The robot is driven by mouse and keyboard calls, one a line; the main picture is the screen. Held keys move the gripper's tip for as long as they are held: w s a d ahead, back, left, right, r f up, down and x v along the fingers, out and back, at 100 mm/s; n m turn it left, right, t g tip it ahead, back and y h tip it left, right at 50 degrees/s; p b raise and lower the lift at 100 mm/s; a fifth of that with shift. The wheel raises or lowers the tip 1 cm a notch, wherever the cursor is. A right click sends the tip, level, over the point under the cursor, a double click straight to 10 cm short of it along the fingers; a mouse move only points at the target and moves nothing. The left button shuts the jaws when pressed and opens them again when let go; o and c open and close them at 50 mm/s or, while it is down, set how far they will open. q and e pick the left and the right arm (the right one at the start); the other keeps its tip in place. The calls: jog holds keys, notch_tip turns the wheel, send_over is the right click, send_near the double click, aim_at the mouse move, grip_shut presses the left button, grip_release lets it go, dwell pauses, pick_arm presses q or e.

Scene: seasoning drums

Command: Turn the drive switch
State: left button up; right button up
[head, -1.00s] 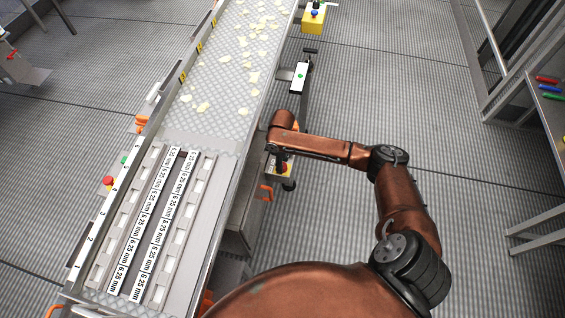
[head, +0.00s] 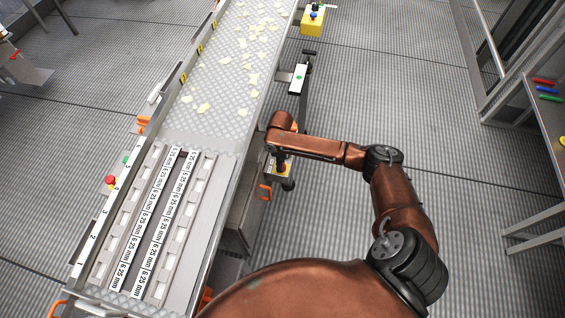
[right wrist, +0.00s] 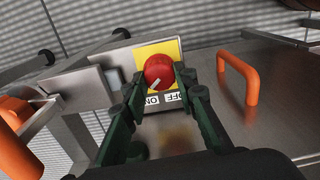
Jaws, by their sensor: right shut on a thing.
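The drive switch is a round red knob (right wrist: 158,71) on a yellow plate (right wrist: 172,48), with ON and OFF labels upside down below it in the right wrist view. The white mark on the knob points down and to the left, toward the ON side. My right gripper (right wrist: 159,80) is shut on the knob, one dark green finger on each side. In the head view the red knob (head: 283,167) shows small at the conveyor's right side, under the end of my right arm, which partly hides it. My left gripper is out of view.
An orange handle (right wrist: 239,79) stands close to the right of the knob. The conveyor (head: 215,110) with pale flakes runs along the left. A yellow control box (head: 312,22) is farther back. Open floor lies to the right.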

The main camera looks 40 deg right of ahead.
jog(key=shift+r+n+p, duration=0.3)
jog(key=shift+n+p, duration=0.25)
jog(key=shift+n, duration=0.15)
jog(key=shift+n+p, duration=0.3)
jog(key=shift+n, duration=0.1)
jog(key=n+p, duration=0.1)
jog(key=n, duration=0.2)
jog(key=shift+f+p, duration=0.1)
jog(key=shift+p, duration=0.3)
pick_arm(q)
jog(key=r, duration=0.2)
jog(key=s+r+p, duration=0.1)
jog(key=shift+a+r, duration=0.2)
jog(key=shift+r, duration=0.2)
pick_arm(e)
jog(key=n, duration=0.4)
jog(key=shift+d+f+n, duration=0.1)
jog(key=shift+n, duration=0.2)
jog(key=o, duration=1.2)
jog(key=shift+c, duration=0.2)
